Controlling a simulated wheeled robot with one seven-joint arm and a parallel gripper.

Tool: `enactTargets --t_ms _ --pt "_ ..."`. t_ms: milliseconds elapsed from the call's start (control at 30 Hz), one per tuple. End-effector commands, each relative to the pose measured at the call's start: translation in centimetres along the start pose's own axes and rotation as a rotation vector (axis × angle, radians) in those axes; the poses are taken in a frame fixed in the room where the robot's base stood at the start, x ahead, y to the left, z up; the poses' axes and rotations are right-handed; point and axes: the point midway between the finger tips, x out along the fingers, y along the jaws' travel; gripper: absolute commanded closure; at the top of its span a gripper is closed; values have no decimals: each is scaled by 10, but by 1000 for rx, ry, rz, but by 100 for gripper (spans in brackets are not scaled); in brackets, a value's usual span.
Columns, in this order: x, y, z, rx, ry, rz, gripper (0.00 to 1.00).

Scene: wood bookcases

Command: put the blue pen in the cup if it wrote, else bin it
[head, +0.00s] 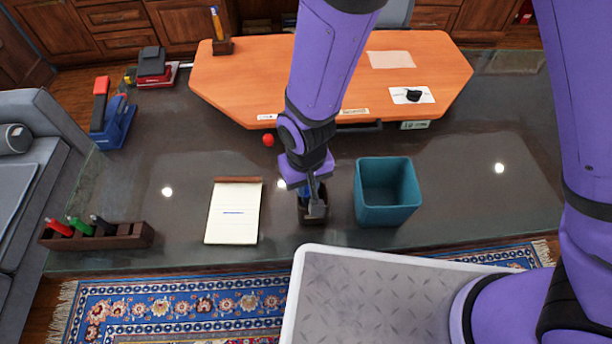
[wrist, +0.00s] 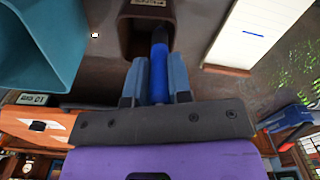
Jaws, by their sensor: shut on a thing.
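The blue pen (wrist: 159,48) is held between the two fingers of my gripper (wrist: 155,78) in the wrist view. Its far end reaches into the mouth of the dark brown square cup (wrist: 126,38); whether it touches the bottom is hidden. In the head view my gripper (head: 314,190) is right over the cup (head: 313,218), and the pen is mostly hidden. The teal bin (head: 387,207) stands just right of the cup; its visible inside looks empty. The notepad (head: 233,228), left of the cup, bears a short blue line.
A wooden rack (head: 125,236) with red, green and dark pens stands at the left front. A blue tape-dispenser-like item (head: 115,128) and a red ball (head: 268,140) lie farther back. An orange desk top (head: 240,75) is behind. Dark tabletop is clear right of the bin.

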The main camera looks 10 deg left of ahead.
Motion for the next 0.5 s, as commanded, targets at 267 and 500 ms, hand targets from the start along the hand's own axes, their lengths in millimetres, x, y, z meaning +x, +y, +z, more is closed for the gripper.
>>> enactTargets --t_ms 267,500 --pt "5 0 0 0 0 0 100" --pt "5 0 0 0 0 0 67"
